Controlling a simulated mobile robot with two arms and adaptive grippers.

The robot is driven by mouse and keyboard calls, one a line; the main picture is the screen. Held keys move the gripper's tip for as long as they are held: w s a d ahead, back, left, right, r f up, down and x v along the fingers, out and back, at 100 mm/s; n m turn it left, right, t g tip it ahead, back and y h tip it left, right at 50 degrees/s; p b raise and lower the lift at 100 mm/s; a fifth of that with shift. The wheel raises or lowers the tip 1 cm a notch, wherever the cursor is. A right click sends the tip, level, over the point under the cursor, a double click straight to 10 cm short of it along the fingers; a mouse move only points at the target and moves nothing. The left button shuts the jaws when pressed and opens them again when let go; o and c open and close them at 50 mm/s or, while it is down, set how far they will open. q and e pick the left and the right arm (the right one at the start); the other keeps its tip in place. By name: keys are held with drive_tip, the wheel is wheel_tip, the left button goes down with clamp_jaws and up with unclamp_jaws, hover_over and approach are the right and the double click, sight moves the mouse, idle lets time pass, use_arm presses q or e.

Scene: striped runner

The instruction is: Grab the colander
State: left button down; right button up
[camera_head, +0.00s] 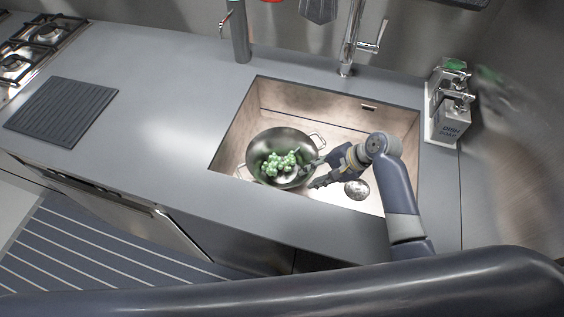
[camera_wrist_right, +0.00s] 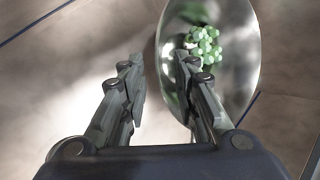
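The colander (camera_head: 268,141) is a round metal bowl with loop handles, sitting in the left part of the sink (camera_head: 318,121). A bunch of green grape-like produce (camera_head: 280,163) lies in it. My right gripper (camera_head: 307,175) is open at the colander's right side, near the rim. In the right wrist view the gripper (camera_wrist_right: 160,75) has its fingers apart with nothing held between them. There the right finger overlaps the colander (camera_wrist_right: 242,72) and the left finger is outside it; contact cannot be told. My left gripper is not in view.
A round metal drain (camera_head: 356,189) shows on the sink floor. The faucet (camera_head: 348,40) stands behind the sink. Soap dispensers (camera_head: 447,118) stand at the right. A dark ridged mat (camera_head: 62,110) and a gas hob (camera_head: 35,45) are at the left. The counter between is clear.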

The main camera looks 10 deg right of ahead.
sight(302, 178)
drive_tip(key=shift+w+a+f, duration=0.25)
drive_tip(key=shift+a+f, duration=0.05)
drive_tip(key=shift+f, duration=0.25)
drive_tip(key=shift+w+a+f, duration=0.15)
drive_tip(key=shift+a+f, duration=0.1)
drive_tip(key=shift+f, duration=0.3)
drive_tip(key=x, duration=0.3)
drive_tip(key=shift+w+d, duration=0.1)
drive_tip(key=shift+w+a+f, duration=0.15)
drive_tip(key=shift+a+f, duration=0.1)
drive_tip(key=shift+f, duration=0.15)
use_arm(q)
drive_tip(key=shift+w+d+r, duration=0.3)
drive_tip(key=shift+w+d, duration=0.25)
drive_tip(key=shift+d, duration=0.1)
use_arm(e)
clamp_jaws()
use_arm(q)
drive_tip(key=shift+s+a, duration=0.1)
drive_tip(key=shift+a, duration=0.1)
use_arm(e)
drive_tip(key=shift+w+r, duration=0.1)
drive_tip(key=shift+r, duration=0.05)
